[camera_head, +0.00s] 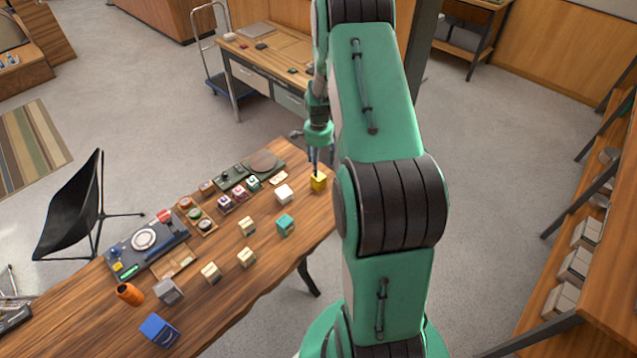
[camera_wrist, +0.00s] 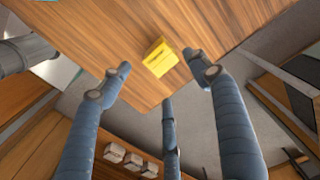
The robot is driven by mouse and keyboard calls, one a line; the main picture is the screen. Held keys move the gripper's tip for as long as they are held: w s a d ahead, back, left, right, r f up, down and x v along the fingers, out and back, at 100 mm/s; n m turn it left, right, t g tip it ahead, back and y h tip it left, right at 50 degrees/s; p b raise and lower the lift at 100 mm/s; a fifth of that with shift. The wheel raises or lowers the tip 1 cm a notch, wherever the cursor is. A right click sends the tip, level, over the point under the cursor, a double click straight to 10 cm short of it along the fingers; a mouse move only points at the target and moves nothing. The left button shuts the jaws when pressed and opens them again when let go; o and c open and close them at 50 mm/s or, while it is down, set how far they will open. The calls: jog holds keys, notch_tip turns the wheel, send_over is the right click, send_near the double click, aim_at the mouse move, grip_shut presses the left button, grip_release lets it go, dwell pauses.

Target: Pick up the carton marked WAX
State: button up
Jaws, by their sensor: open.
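A small yellow carton (camera_head: 318,182) stands on the wooden table near its right end. It also shows in the wrist view (camera_wrist: 160,58), with a dark mark on it too small to read. My gripper (camera_head: 314,163) is above the yellow carton, pointing down at it. In the wrist view its blue-grey fingers (camera_wrist: 160,82) are spread apart with nothing between them, and the carton lies just beyond the fingertips. Other small cartons stand to the left: a white one (camera_head: 284,194), a teal one (camera_head: 285,225) and several cream ones (camera_head: 247,257). No WAX marking is legible on any carton.
The wooden table (camera_head: 235,300) also bears a blue box (camera_head: 159,331), a grey box (camera_head: 168,291), an orange cup (camera_head: 129,294) and a turntable-like device (camera_head: 146,240). The table's edge is close to the yellow carton. Another desk (camera_head: 270,60) stands behind.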

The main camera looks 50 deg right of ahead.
aim_at(319, 176)
jog(key=shift+f, duration=1.6)
jog(key=shift+w+f, duration=0.1)
jog(key=shift+f, duration=2.5)
jog(key=c, duration=1.3)
